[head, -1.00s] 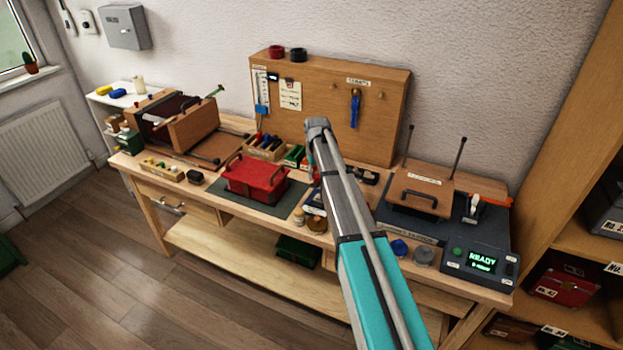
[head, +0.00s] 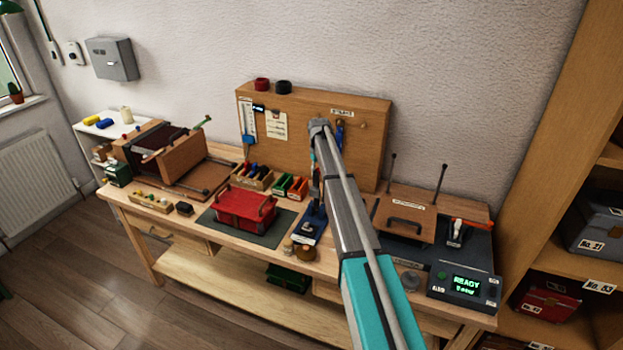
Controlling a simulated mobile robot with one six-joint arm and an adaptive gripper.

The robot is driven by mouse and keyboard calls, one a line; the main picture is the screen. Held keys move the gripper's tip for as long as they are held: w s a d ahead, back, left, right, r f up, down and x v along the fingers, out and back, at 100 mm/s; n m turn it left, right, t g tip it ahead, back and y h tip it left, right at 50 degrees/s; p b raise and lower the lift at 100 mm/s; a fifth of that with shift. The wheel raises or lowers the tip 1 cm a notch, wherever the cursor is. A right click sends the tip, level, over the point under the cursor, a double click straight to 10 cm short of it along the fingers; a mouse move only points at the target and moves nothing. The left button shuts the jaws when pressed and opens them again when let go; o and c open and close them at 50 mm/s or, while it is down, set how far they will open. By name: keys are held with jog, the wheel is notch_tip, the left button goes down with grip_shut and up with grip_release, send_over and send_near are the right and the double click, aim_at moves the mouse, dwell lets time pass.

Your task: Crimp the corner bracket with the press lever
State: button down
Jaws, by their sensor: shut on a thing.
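A blue bench press (head: 311,226) stands on the workbench, just right of the green mat. My arm crosses in front of it and hides its right side and most of its lever. My gripper (head: 316,188) is largely hidden behind my own arm; only a small dark part shows, just above the press. It is shut at the press lever, though the grip itself is hidden. I cannot make out the corner bracket.
A red box (head: 245,208) sits on the green mat (head: 268,236). Small parts bins (head: 289,185) stand behind. A pegboard (head: 262,160) backs the bench. At right are a wooden-lidded unit (head: 405,217) and a console (head: 466,284) reading READY. Jars (head: 306,253) stand before the press.

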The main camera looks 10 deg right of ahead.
jog(key=w+d, duration=0.2)
jog(key=w, duration=0.1)
jog(key=shift+d+f+b, duration=0.3)
jog(key=shift+w+d, duration=0.1)
jog(key=c, duration=0.8)
grip_release()
jog(key=o, duration=0.5)
jog(key=shift+w+f, duration=0.15)
jog(key=shift+r, duration=0.2)
